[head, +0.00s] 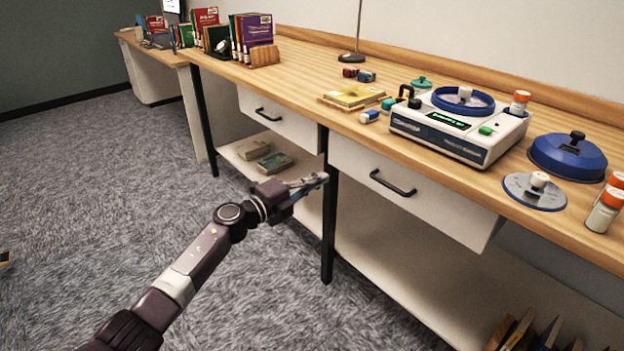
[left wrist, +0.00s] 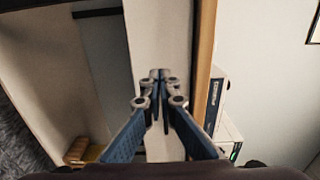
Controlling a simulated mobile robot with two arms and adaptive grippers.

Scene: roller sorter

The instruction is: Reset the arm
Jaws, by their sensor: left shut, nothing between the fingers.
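My left arm reaches in from the lower left of the head view. Its gripper (head: 308,182) is shut and empty, held in the air in front of the wooden workbench (head: 300,80), near a black table leg. In the left wrist view the fingers of the same gripper (left wrist: 158,75) meet at their tips with nothing between them. My right gripper does not show in either view.
A white centrifuge-like machine (head: 455,130) with a blue ring stands on the bench. A blue lid (head: 567,158), a disc rotor (head: 535,192) and orange-capped bottles are at right. Drawers (head: 405,190) sit below the top, over a lower shelf.

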